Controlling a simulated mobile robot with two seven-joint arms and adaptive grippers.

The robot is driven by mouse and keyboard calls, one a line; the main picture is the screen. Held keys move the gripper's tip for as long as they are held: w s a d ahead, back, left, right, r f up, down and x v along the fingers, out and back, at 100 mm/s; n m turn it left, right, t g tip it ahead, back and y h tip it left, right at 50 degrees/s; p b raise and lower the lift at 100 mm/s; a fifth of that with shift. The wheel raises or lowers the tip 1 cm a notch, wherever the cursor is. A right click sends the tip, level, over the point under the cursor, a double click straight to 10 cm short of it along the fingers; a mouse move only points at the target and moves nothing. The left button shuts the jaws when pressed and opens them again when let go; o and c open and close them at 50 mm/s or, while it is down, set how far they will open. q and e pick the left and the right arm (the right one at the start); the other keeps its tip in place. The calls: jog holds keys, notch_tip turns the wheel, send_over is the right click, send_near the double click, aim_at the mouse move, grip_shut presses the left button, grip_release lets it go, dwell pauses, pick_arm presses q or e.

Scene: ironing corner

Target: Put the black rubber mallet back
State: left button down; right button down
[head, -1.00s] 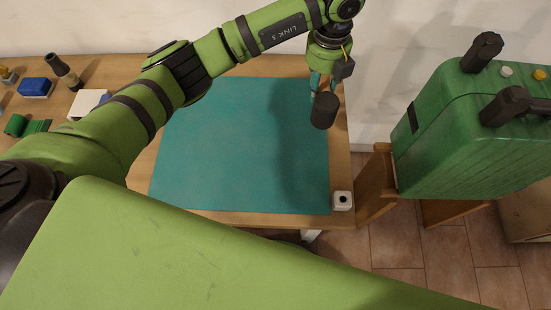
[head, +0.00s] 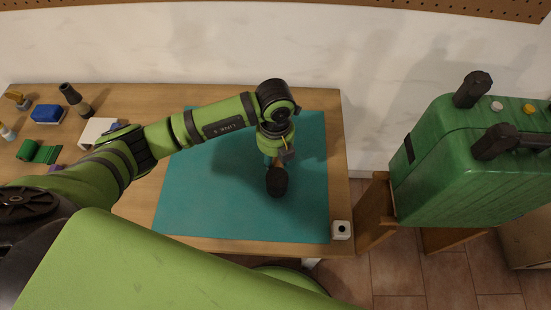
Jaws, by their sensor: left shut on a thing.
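The black rubber mallet (head: 277,182) shows as a dark rounded head over the teal mat (head: 205,215), right of its middle. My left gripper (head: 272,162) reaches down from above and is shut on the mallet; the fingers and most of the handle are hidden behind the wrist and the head. I cannot tell whether the mallet touches the mat. A brown pegboard (head: 400,8) shows along the top edge on the wall. My right gripper is out of view.
A green case (head: 450,185) with black handles stands on a wooden stand at the right. A blue block (head: 47,113), a green item (head: 38,152) and a dark bottle-like thing (head: 75,99) lie at the left. Most of the mat is clear.

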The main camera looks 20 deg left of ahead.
pick_arm(q)
jog(key=shift+f, duration=0.85)
jog(key=c, duration=1.2)
grip_release()
jog(key=shift+f, duration=0.15)
jog(key=o, duration=0.4)
jog(key=shift+o, duration=0.2)
jog(key=shift+f, duration=0.1)
notch_tip(320, 180, up, 7)
jog(key=shift+r, duration=0.1)
